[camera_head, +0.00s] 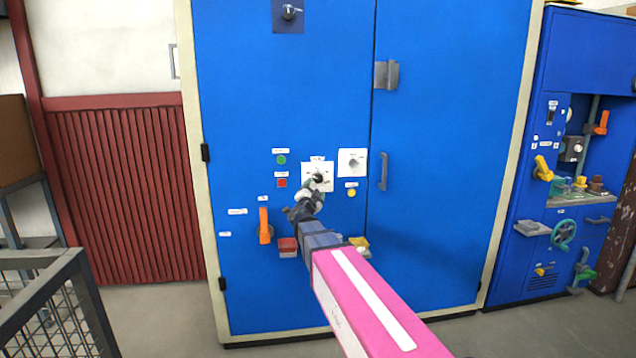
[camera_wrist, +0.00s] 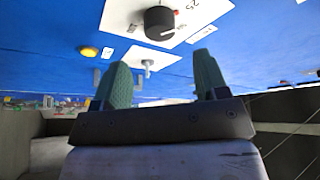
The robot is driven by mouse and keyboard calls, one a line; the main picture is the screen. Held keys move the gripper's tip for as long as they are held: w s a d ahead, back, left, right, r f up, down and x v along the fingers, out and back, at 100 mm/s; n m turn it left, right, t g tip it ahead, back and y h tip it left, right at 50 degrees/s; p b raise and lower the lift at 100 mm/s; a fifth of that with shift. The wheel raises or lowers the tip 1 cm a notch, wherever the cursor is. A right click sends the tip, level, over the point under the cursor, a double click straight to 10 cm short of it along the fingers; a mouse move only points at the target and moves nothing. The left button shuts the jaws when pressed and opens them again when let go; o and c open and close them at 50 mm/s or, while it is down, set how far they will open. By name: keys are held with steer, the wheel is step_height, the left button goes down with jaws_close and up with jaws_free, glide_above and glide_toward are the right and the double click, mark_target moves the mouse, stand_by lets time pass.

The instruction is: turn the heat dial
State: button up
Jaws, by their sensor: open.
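A black round dial (camera_wrist: 158,22) sits on a white plate with printed marks in the wrist view. In the head view this dial (camera_head: 319,177) is partly covered by my gripper, on the left of two white plates on the blue cabinet. My gripper (camera_head: 314,186) is open just in front of that plate. In the wrist view the two green fingers of my gripper (camera_wrist: 162,62) stand apart with nothing between them. The dial appears beyond the fingertips, not between them. I cannot tell the exact gap. A small red mark shows beside the dial.
A second white plate with a small grey knob (camera_head: 353,162) is close on the right. A yellow button (camera_head: 351,193), a green button (camera_head: 281,160), a red button (camera_head: 282,183) and an orange lever (camera_head: 264,226) are nearby. A door handle (camera_head: 383,171) sticks out farther right.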

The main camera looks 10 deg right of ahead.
mark_target(318, 179)
steer(key=x, duration=0.6)
steer(key=shift+w+d, duration=0.15)
steer(key=shift+w, duration=0.25)
steer(key=c, duration=0.9)
